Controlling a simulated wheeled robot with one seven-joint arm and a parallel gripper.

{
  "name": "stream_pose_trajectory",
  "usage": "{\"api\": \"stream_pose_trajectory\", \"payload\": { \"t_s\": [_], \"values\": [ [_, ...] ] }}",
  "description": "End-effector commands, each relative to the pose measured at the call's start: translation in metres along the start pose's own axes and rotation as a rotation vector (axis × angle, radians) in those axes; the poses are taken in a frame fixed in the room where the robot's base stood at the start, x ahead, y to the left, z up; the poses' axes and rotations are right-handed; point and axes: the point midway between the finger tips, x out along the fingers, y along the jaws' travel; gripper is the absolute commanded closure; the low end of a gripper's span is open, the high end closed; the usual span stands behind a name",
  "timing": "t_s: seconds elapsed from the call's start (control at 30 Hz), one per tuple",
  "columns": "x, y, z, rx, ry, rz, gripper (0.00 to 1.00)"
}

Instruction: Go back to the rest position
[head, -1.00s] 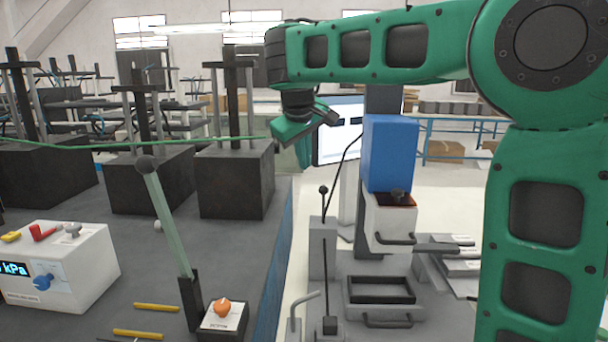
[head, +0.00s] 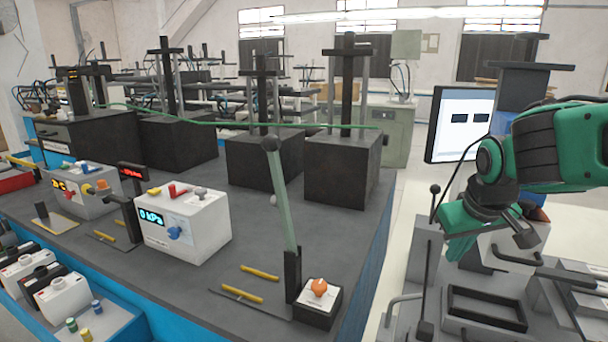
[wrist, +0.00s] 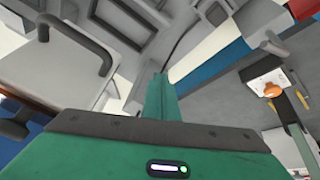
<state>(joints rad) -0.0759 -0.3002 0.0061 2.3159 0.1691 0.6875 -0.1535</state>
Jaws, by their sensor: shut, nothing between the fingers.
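My gripper (head: 458,247) is at the right of the head view, low in front of the press station and beside the monitor. Its green fingers point down and look closed together, with nothing held. In the wrist view the gripper (wrist: 160,82) shows as a narrow green strip of closed fingers above the green housing. My green arm comes in from the right edge of the head view and hides part of the press station.
A dark bench (head: 270,245) carries a white kPa box (head: 185,222), a tall lever (head: 282,195) and a box with an orange knob (head: 319,288). Black tray (head: 487,307), thin lever (head: 430,265) and monitor (head: 460,125) stand close to my gripper.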

Motion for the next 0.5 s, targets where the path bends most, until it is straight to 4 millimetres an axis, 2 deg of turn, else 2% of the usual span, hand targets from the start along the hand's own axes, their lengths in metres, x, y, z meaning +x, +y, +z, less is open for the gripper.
{"api": "stream_pose_trajectory", "payload": {
  "t_s": [0.03, 0.27, 0.37, 0.5],
  "values": [
    [0.004, -0.004, 0.018, 0.022, -0.007, -0.017, 1.0],
    [0.02, -0.028, 0.082, 0.121, -0.03, -0.097, 1.0],
    [0.018, -0.008, 0.101, 0.188, -0.08, -0.076, 1.0],
    [0.013, 0.022, 0.136, 0.294, -0.17, -0.041, 1.0]
  ]
}}
